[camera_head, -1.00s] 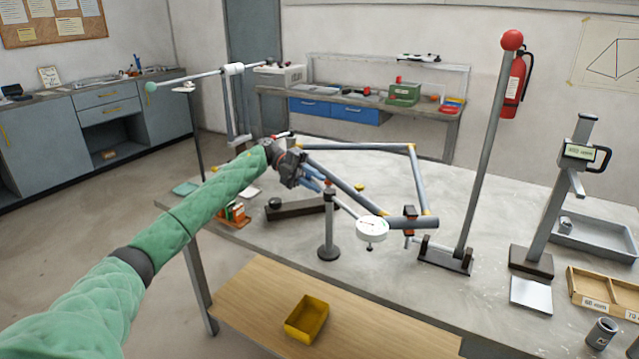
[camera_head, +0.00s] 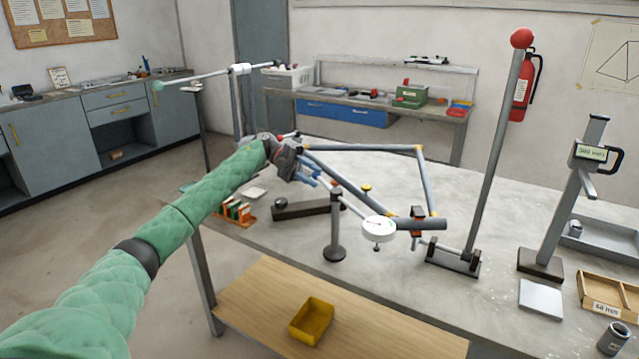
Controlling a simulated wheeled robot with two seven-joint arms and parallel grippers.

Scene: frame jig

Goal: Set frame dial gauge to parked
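The dial gauge (camera_head: 378,229) has a white round face and hangs on a thin arm from a dark post stand (camera_head: 335,240) on the grey table. Its face is beside the lower joint of the bicycle frame (camera_head: 423,180), over the near end of a thick grey tube; I cannot tell whether its tip touches. My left gripper (camera_head: 322,182) is behind and left of the post's top, its blue fingers spread and seemingly empty. It looks apart from the gauge arm. My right gripper is not in view.
A tall leaning lever with a red ball (camera_head: 522,38) stands right of the frame. A height gauge (camera_head: 565,200), a grey tray (camera_head: 605,238) and a wooden box (camera_head: 608,296) are farther right. A yellow bin (camera_head: 312,321) sits on the lower shelf. The table's front middle is fairly clear.

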